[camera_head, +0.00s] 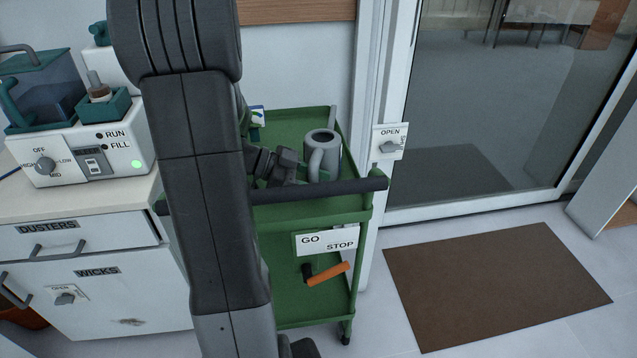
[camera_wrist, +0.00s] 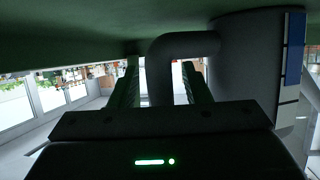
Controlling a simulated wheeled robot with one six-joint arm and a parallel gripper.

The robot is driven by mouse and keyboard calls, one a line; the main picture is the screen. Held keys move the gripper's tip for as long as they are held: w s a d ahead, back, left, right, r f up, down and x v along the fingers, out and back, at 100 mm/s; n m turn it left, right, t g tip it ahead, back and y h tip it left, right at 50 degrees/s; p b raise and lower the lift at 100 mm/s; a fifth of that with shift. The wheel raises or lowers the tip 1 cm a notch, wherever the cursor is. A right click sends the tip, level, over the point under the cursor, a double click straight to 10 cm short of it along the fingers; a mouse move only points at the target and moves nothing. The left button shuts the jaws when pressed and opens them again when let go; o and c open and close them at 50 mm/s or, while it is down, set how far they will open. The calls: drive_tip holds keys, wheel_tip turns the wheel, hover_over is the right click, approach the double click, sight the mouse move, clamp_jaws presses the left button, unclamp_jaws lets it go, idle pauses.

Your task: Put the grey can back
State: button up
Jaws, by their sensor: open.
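The grey can (camera_head: 323,152) stands upright on the top tray of the green trolley (camera_head: 290,122). Its handle is on the left side, facing my gripper (camera_head: 300,170). In the wrist view, which looks upside down, the can (camera_wrist: 245,75) is a dark cylinder at the right. Its handle (camera_wrist: 163,85) shows between the two fingers of my gripper (camera_wrist: 161,78), which are open on either side of it. I cannot tell whether either finger touches the handle. My arm hides the left part of the trolley.
A white cabinet (camera_head: 100,255) with a white machine (camera_head: 80,152) on top stands left of the trolley. A dark bar (camera_head: 330,187) runs along the trolley's front, above a GO/STOP panel (camera_head: 326,241) with an orange lever. A glass door (camera_head: 470,100) and brown mat (camera_head: 500,283) are at right.

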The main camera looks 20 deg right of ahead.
drive_tip(key=p+v, duration=0.3)
drive_tip(key=v, duration=0.8)
drive_tip(key=shift+w+a+r, duration=0.1)
drive_tip(key=shift+w+a, duration=0.1)
drive_tip(key=shift+a, duration=0.15)
drive_tip(key=shift+d, duration=0.1)
drive_tip(key=b+x, duration=0.3)
drive_tip(key=x, duration=0.9)
drive_tip(key=shift+s, duration=0.1)
